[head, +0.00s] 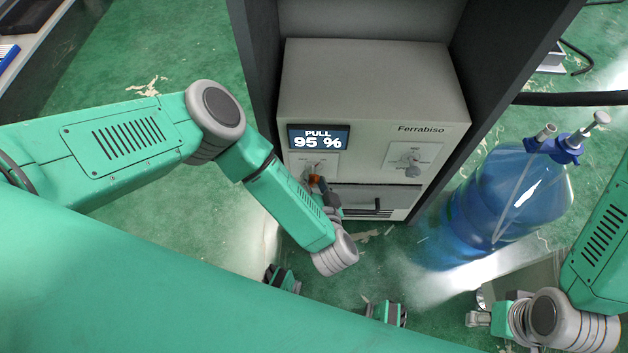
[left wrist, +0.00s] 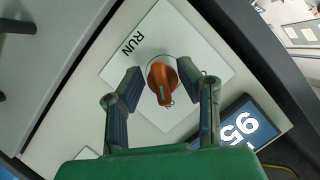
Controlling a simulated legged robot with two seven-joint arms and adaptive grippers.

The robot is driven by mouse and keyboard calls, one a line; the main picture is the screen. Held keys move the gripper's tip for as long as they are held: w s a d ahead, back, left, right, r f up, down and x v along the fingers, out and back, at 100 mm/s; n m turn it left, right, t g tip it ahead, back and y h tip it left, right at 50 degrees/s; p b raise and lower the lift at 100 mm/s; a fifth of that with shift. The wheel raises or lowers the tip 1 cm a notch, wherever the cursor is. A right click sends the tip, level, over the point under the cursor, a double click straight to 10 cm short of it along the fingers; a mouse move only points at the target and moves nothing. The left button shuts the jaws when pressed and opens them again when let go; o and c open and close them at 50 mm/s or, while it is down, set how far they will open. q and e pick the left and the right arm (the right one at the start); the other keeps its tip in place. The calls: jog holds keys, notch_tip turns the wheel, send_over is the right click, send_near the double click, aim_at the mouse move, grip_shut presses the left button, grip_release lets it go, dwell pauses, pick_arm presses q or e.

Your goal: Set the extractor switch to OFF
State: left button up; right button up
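The extractor unit (head: 375,85) is a grey box labelled Ferrabiso, with a display (head: 319,137) reading PULL 95 %. An orange rotary switch (head: 314,180) sits on a light plate below the display, partly hidden by my left gripper (head: 322,187). In the left wrist view, the orange switch (left wrist: 162,80) lies between the fingers of my left gripper (left wrist: 163,73), with gaps on both sides. Its narrow end points toward the bottom of the picture. The word RUN is on the plate, up and left of it. My right gripper (head: 479,318) hangs low at the right, its fingers unclear.
A second, grey knob (head: 412,165) is on the right of the front panel. A drawer with a dark handle (head: 370,208) is below. Dark cabinet walls flank the unit. A blue water bottle (head: 510,195) stands at right on the green floor.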

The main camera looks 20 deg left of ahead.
pick_arm(q)
grip_shut()
